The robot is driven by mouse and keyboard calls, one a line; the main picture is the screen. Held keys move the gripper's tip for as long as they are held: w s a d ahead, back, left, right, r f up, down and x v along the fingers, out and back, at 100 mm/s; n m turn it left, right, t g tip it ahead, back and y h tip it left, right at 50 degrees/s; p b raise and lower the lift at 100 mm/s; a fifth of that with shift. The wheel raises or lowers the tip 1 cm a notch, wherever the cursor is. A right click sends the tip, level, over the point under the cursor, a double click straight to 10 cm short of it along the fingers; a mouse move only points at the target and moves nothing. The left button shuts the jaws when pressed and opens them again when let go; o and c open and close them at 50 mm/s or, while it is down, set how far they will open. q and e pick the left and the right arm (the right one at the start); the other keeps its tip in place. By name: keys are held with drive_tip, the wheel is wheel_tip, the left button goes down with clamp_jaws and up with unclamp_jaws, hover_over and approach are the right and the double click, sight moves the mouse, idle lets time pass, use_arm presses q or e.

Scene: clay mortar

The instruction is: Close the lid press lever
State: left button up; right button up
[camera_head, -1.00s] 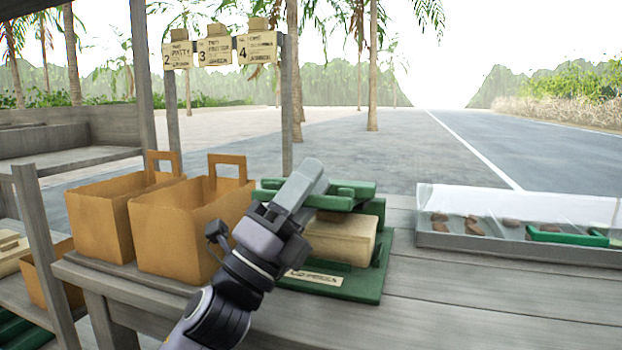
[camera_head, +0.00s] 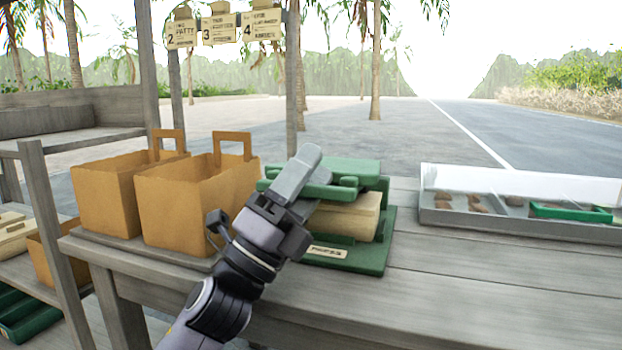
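The green lid press (camera_head: 386,228) stands on the wooden counter with a "PRESS" label on its front. A tan block-like item (camera_head: 350,217) sits between its base and its green top (camera_head: 352,170). The top lies roughly level over the item. Green bars run along the top's front; I cannot tell which part is the lever. My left gripper (camera_head: 298,175) is at the press's left front, its grey fingers together with no gap seen. The fingers overlap the left end of the bars, and contact is unclear. They hide that part of the press. My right gripper is out of view.
Two brown paper bags (camera_head: 190,215) stand close on the left of the press. A clear-covered tray (camera_head: 470,222) with brown pieces and a green item is at the right. Bare counter (camera_head: 480,270) lies in front of the tray. Numbered cards (camera_head: 219,28) hang above.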

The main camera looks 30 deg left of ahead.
use_arm(q)
drive_tip(key=shift+s, duration=0.1)
drive_tip(key=shift+s+f, duration=0.25)
drive_tip(key=shift+f, duration=0.15)
drive_tip(key=s+a+p, duration=0.2)
drive_tip(key=s+p, duration=0.1)
drive_tip(key=s, duration=0.3)
drive_tip(key=s+a+f+p, duration=0.1)
drive_tip(key=s+a+p, duration=0.1)
drive_tip(key=s+p, duration=0.2)
drive_tip(key=shift+s+a+f, duration=0.2)
drive_tip(key=shift+s+a, duration=0.15)
drive_tip(key=shift+s, duration=1)
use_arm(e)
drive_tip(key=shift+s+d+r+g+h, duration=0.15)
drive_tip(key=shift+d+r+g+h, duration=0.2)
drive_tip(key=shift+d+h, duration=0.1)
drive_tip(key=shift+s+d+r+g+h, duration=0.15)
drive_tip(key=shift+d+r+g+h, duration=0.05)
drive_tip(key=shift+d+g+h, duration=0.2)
